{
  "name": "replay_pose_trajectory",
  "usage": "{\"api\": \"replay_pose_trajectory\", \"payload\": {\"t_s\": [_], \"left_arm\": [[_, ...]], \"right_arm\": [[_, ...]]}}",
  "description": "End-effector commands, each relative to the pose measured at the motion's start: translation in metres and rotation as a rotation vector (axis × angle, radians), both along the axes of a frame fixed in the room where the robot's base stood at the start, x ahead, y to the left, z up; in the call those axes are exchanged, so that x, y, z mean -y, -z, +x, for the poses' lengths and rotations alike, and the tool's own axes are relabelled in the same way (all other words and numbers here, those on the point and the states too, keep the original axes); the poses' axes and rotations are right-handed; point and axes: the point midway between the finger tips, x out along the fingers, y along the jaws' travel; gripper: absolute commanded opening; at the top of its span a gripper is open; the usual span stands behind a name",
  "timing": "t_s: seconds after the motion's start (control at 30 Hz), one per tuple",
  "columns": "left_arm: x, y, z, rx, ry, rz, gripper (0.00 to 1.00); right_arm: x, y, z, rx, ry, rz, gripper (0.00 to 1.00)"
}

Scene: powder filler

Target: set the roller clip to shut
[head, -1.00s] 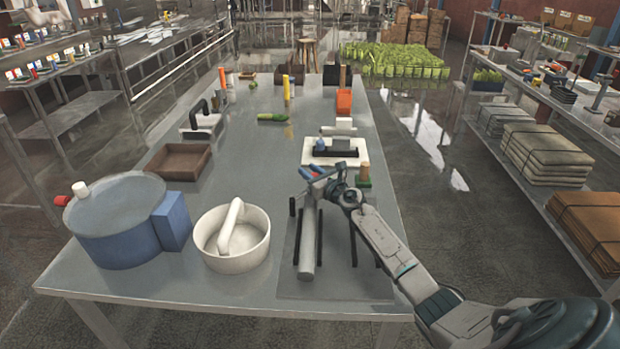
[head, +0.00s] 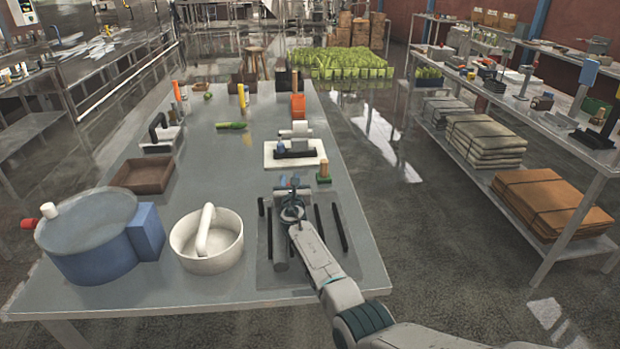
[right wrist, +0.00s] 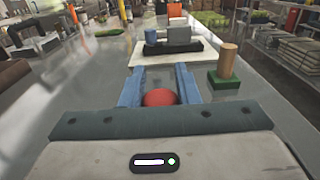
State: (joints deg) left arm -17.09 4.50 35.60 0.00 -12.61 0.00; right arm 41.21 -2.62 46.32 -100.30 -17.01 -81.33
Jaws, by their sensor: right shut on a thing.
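My right gripper (head: 294,182) is over the far part of a grey mat (head: 300,282) on the table. In the right wrist view its two blue fingers (right wrist: 159,75) are shut on a rounded red piece (right wrist: 160,98). What the red piece joins to is hidden behind the wrist. A grey cylinder (head: 281,248) lies lengthwise on the mat, under and left of my arm, with thin black bars (head: 340,228) beside it. I cannot tell for sure which part is the roller clip, or its setting. My left gripper is out of view.
A white board (head: 270,164) with a black and grey device stands beyond the gripper, beside a green-based wooden peg (head: 323,172). A white bowl (head: 210,250), blue pot (head: 90,245) and brown tray (head: 140,177) stand left. The middle of the table is mostly clear.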

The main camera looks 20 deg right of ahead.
Motion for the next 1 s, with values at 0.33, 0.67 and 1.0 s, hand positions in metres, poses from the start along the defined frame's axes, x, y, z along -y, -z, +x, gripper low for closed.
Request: {"api": "replay_pose_trajectory", "payload": {"t_s": [0.33, 0.67, 1.0], "left_arm": [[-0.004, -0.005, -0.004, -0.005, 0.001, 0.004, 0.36], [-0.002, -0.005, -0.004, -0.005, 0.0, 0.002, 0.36], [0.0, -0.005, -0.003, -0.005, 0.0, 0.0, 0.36]], "right_arm": [[0.002, -0.001, -0.017, 0.001, 0.161, 0.001, 0.0], [0.002, -0.001, -0.022, -0.001, 0.201, 0.001, 0.0], [0.002, 0.001, -0.022, -0.003, 0.201, 0.001, 0.38]]}}
